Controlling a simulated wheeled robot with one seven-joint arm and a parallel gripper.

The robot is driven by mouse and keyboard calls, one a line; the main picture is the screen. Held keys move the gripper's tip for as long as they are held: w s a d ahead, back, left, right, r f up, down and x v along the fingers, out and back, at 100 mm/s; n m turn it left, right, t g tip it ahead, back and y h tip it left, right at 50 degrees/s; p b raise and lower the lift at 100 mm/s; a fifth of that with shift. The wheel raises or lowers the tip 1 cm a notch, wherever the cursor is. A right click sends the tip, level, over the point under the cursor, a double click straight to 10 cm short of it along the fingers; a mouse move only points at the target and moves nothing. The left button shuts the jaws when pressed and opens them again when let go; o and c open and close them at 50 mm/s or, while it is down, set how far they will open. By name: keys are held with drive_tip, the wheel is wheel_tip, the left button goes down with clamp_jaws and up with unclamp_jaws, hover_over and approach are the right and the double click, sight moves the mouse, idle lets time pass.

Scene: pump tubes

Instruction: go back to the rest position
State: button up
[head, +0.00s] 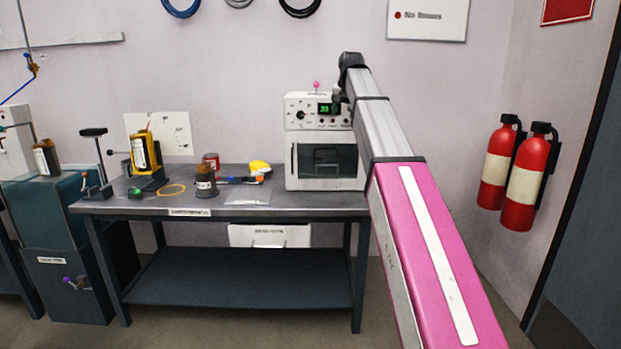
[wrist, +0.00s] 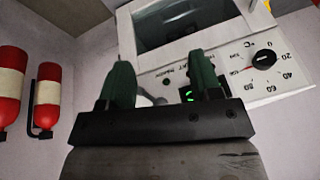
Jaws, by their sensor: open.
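My gripper shows in the wrist view (wrist: 163,82), with two dark green fingers apart and nothing between them. Behind the fingers is the front of a white oven with a dial and a green display, seen upside down. In the head view my arm reaches forward to the oven (head: 325,177), and its end is at the upper right of the oven, beside the display. The fingers themselves are hard to make out there. The oven door, with its dark window, looks closed. A small pink knob (head: 316,85) stands on top of the oven. I cannot tell whether the fingers touch the panel.
The oven stands on a dark workbench (head: 250,205). Red fire extinguishers (head: 527,185) hang on the right wall. The air above the bench's left part is free.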

drive_tip(key=s+d+f+g, duration=0.1)
drive_tip(key=s+f, duration=0.3)
drive_tip(key=f, duration=0.8)
drive_tip(key=s+d+f+n, duration=0.1)
drive_tip(key=s+d+f, duration=0.15)
drive_tip(key=f, duration=0.95)
drive_tip(key=s+d+f+g, duration=0.1)
drive_tip(key=s+f, duration=0.4)
drive_tip(key=f, duration=0.7)
drive_tip(key=s+d+f+n+g+h, duration=0.1)
drive_tip(key=s+d+f+g, duration=0.1)
drive_tip(key=s+f, duration=2)
drive_tip(key=shift+d+f, duration=0.3)
drive_tip(key=shift+f, duration=0.05)
